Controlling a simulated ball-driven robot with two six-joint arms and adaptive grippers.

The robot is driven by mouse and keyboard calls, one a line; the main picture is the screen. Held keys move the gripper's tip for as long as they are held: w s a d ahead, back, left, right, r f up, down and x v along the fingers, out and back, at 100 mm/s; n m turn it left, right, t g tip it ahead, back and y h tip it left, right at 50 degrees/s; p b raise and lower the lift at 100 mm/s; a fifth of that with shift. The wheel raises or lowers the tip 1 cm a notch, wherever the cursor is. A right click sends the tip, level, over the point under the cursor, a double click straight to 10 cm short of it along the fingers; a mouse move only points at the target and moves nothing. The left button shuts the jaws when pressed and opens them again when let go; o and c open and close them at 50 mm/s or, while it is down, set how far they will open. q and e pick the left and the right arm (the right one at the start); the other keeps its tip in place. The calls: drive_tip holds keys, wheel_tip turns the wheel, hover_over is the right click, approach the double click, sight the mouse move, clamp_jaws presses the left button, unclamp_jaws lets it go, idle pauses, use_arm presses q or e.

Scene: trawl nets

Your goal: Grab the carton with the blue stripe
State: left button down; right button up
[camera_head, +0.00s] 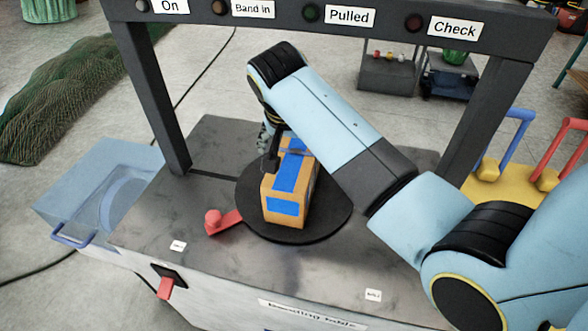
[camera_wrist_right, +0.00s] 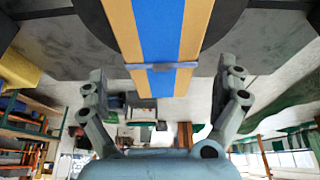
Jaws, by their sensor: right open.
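An orange-tan carton with a blue stripe (camera_head: 286,186) stands on a dark round plate (camera_head: 330,220) on the table. In the right wrist view the carton (camera_wrist_right: 122,25) fills the top middle, its blue stripe running down between tan bands. My right gripper (camera_head: 271,152) is at the carton's far left edge in the head view; the arm partly hides it. In the wrist view the open fingers of the right gripper (camera_wrist_right: 164,88) stand wide apart, one to each side of the carton's line. Whether they touch it, I cannot tell. My left gripper is not in view.
A dark frame with label signs (camera_head: 340,18) spans the table (camera_head: 180,215). A red lever (camera_head: 222,221) sits left of the plate. A blue bin (camera_head: 105,190) stands at left, a green net heap (camera_head: 60,95) behind it. A yellow cart (camera_head: 500,195) is at right.

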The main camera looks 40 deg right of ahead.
sight(295, 153)
drive_tip(key=shift+w+d+f, duration=0.15)
drive_tip(key=shift+w+f, duration=0.05)
drive_tip(key=shift+f, duration=0.15)
drive_tip(key=x, duration=0.3)
drive_tip(key=shift+d+f+p, duration=0.15)
drive_tip(key=shift+f+p, duration=0.1)
drive_tip(key=shift+p, duration=0.05)
drive_tip(key=shift+w+d+f, duration=0.1)
drive_tip(key=shift+w+f, duration=0.15)
drive_tip(key=shift+f, duration=0.25)
drive_tip(key=shift+s, duration=0.1)
drive_tip(key=c, duration=1.4)
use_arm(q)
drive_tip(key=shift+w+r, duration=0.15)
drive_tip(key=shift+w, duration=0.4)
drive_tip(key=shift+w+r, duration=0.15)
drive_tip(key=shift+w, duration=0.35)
use_arm(e)
drive_tip(key=shift+r, duration=0.15)
drive_tip(key=shift+c, duration=0.5)
